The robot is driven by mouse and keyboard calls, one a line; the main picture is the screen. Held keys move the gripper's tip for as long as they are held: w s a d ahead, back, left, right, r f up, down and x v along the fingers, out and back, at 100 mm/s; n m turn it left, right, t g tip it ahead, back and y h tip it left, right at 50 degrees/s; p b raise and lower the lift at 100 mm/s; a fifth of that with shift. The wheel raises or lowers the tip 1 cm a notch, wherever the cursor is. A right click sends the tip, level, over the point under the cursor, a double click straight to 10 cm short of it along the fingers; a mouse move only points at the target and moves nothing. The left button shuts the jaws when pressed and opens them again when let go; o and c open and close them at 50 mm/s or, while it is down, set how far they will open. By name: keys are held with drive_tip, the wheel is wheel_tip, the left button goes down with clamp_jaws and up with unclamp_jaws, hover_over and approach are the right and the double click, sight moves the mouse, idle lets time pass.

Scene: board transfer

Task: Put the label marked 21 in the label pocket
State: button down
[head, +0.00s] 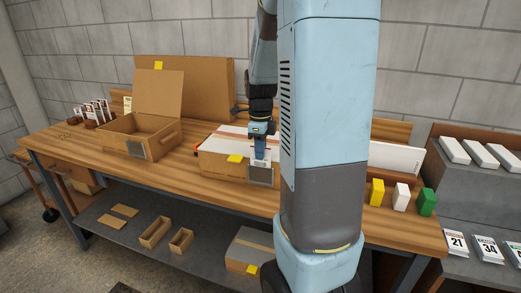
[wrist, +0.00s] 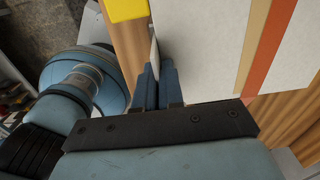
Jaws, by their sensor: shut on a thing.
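My gripper (head: 260,152) points down at the front of a cardboard box with a white top (head: 222,136) on the bench. It is shut on a small white label (head: 260,164), whose number I cannot read. The label's lower edge is at the grey label pocket (head: 262,176) on the box front; I cannot tell whether it is inside. In the wrist view, the blue fingertips (wrist: 158,88) grip the thin white label (wrist: 154,53), seen nearly edge-on beside the box's striped white top (wrist: 215,45). A label marked 21 (head: 456,243) lies in a stack on the right shelf.
An open cardboard box (head: 165,132) with a grey plate stands left on the bench (head: 105,165). A yellow tag (head: 235,158) sits beside the pocket. Yellow (head: 377,191), white (head: 401,197) and green (head: 427,201) blocks stand at the right. My arm hides part of the bench.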

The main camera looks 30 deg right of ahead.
drive_tip(key=shift+f, duration=0.15)
drive_tip(key=c, duration=1.2)
unclamp_jaws()
wheel_tip(320, 180, up, 14)
drive_tip(key=shift+f, duration=0.15)
drive_tip(key=s+a+n+t, duration=0.2)
drive_tip(key=s+a+n, duration=0.3)
drive_tip(key=n, duration=0.4)
drive_tip(key=s+a+n+t, duration=0.1)
drive_tip(key=s+a+n, duration=0.4)
drive_tip(key=n, duration=0.4)
drive_tip(key=s+a+r+n+t, duration=0.1)
drive_tip(key=s+a+n+t, duration=0.1)
drive_tip(key=s+a+n, duration=0.4)
drive_tip(key=shift+s+n+t, duration=0.15)
drive_tip(key=shift+s+n, duration=0.2)
drive_tip(key=shift+n, duration=0.55)
drive_tip(key=shift+s+n+t, duration=0.15)
drive_tip(key=shift+s+n, duration=0.15)
drive_tip(key=shift+n, duration=0.6)
